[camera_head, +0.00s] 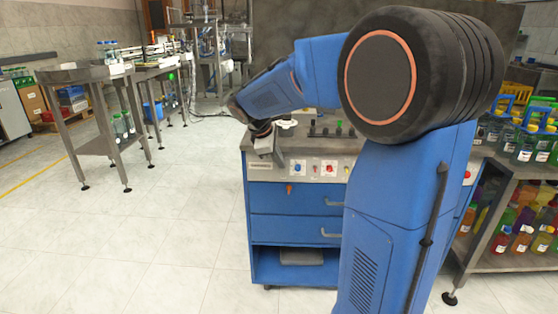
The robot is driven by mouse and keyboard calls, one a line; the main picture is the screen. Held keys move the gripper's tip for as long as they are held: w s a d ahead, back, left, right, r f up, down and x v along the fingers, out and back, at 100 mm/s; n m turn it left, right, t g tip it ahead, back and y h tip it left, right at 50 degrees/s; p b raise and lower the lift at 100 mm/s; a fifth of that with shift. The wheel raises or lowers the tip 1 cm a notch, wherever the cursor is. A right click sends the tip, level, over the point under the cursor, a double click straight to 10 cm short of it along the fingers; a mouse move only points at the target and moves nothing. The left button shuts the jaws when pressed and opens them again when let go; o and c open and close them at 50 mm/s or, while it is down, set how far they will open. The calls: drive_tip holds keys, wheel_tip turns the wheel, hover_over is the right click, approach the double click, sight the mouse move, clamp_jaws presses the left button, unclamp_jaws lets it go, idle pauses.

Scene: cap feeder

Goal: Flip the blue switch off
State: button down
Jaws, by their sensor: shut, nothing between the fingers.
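The blue switch (298,168) is a small blue knob on a white plate, on the grey sloped front panel of the blue cabinet. It is too small to tell its on or off position. A red switch (329,169) sits just to its right on the same panel. My gripper (264,146) hangs at the end of my blue arm, over the left end of the cabinet top. It is shut and empty, up and to the left of the blue switch and apart from it. Its fingertips are small and hard to make out.
The blue cabinet (290,201) has drawers with handles and an open lower shelf. My arm covers its right part. A metal shelf at right holds several coloured bottles (522,242). A steel table (82,74) stands at left. The floor (150,240) at front left is clear.

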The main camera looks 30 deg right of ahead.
drive_tip(key=shift+s+a+f+t+h, duration=0.2)
drive_tip(key=shift+t+h, duration=0.2)
drive_tip(key=shift+t, duration=0.15)
drive_tip(key=shift+s+a+f+t+h, duration=0.1)
drive_tip(key=shift+s+f+t+h, duration=0.05)
drive_tip(key=shift+t+h, duration=0.35)
idle(0.4)
drive_tip(key=shift+s+f+m, duration=0.15)
drive_tip(key=shift+f+m, duration=0.05)
drive_tip(key=shift+m, duration=0.1)
drive_tip(key=shift+a+f, duration=0.1)
drive_tip(key=shift+f, duration=0.1)
drive_tip(key=shift+s+f, duration=0.15)
drive_tip(key=shift+f, duration=0.05)
drive_tip(key=shift+r, duration=0.1)
drive_tip(key=shift+r, duration=0.7)
drive_tip(key=shift+a, duration=0.15)
